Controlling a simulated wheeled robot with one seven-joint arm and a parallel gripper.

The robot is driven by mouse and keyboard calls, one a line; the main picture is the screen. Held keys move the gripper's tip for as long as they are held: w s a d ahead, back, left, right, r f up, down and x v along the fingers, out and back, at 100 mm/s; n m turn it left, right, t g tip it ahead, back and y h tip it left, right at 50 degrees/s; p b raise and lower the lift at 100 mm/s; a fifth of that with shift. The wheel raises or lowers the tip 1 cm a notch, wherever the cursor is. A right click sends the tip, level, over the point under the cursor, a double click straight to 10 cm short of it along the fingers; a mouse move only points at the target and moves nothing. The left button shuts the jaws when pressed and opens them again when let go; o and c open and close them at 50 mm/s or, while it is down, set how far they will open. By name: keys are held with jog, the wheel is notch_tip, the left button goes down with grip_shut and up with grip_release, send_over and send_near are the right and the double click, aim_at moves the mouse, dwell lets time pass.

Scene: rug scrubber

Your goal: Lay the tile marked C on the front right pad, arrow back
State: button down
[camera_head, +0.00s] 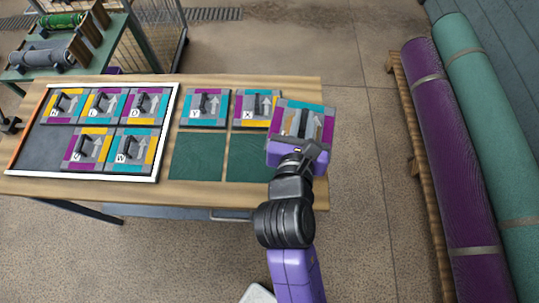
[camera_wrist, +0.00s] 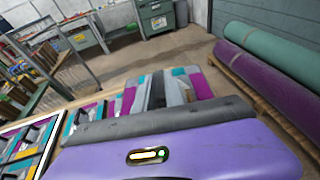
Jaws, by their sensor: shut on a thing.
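My gripper (camera_head: 302,126) is shut on the handle of a tile (camera_head: 286,106) and holds it up at the table's right end. The tile has purple, teal and yellow edge patches on grey; its letter is not readable and its arrow is mostly covered. It also shows beyond my gripper in the wrist view (camera_wrist: 203,84). The front right pad (camera_head: 246,158) is a bare dark green square, left of my gripper, its right side partly covered by my arm. The front left pad (camera_head: 197,157) is also bare.
Behind them, tile Y (camera_head: 184,110) and tile X (camera_head: 244,112) lie on the back pads. A white-edged tray (camera_head: 155,165) at left holds several tiles, its front left empty. Rolled purple (camera_head: 452,150) and green rugs (camera_head: 490,130) lie on a pallet at right, apart from the table.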

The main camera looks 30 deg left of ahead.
jog(key=s+a+r+n+g+y, duration=0.1)
jog(key=s+a+r+n+y, duration=0.2)
jog(key=s+a, duration=0.5)
jog(key=shift+m, duration=0.4)
jog(key=f+b, duration=0.1)
jog(key=f, duration=0.5)
jog(key=w+a+f+b, duration=0.1)
jog(key=f+b, duration=0.1)
jog(key=f, duration=0.4)
jog(key=f+b, duration=0.1)
jog(key=f, duration=0.5)
jog(key=shift+w+a+f, duration=0.1)
jog(key=shift+w+a, duration=0.25)
jog(key=shift+a, duration=0.05)
jog(key=shift+f, duration=0.2)
jog(key=c, duration=1.4)
grip_release()
